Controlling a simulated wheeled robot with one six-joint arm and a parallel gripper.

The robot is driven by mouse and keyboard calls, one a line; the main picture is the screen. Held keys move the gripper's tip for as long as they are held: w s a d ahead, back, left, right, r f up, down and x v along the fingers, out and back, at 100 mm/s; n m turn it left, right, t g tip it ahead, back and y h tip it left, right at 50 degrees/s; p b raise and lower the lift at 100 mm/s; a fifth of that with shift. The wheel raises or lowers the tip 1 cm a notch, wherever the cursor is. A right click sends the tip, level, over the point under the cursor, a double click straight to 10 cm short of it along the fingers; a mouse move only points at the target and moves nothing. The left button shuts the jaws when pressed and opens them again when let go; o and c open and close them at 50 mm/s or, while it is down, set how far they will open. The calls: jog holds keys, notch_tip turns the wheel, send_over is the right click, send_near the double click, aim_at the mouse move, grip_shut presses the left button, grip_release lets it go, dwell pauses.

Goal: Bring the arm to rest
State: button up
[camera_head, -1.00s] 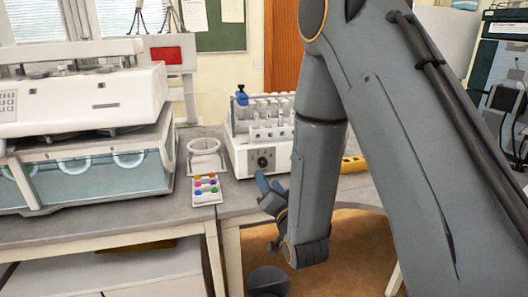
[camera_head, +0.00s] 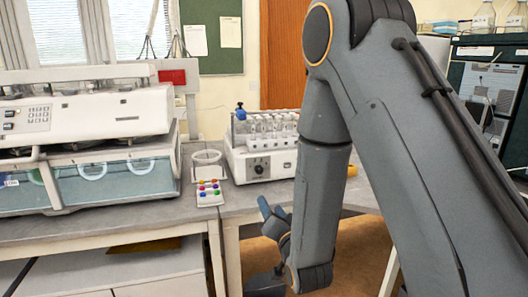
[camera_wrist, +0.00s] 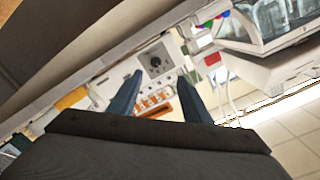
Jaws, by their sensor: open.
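My gripper (camera_head: 272,222) hangs in front of the bench edge in the head view, below and a little right of the white stirring machine. In the wrist view my gripper (camera_wrist: 160,95) has its two dark fingers spread apart, with nothing between them. My grey arm fills the right half of the head view, its forearm pointing down. Part of the gripper is hidden behind the forearm.
A white machine with a rack of vials (camera_head: 262,160) stands on the bench (camera_head: 245,203). A card of coloured balls (camera_head: 209,193) and a white ring holder (camera_head: 207,158) lie beside it. A large bath apparatus (camera_head: 118,180) fills the left. The floor under my gripper looks open.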

jog(key=s+d+f+n+g+h, duration=0.1)
jog(key=s+d+f+g+h, duration=0.15)
jog(key=d+g, duration=0.2)
jog(key=s+d+f+n+g+h, duration=0.1)
jog(key=s+d+f+g, duration=0.2)
jog(key=s+d+g, duration=0.15)
jog(key=s+d+r+n+g, duration=0.1)
jog(key=s+d+g, duration=0.2)
jog(key=s, duration=0.6)
jog(key=s+d+n+g+h, duration=0.1)
jog(key=s+d+g, duration=0.3)
jog(key=s, duration=0.5)
jog(key=shift+s+d+r+n, duration=0.35)
jog(key=shift+s+d+n, duration=0.05)
jog(key=shift+d, duration=0.05)
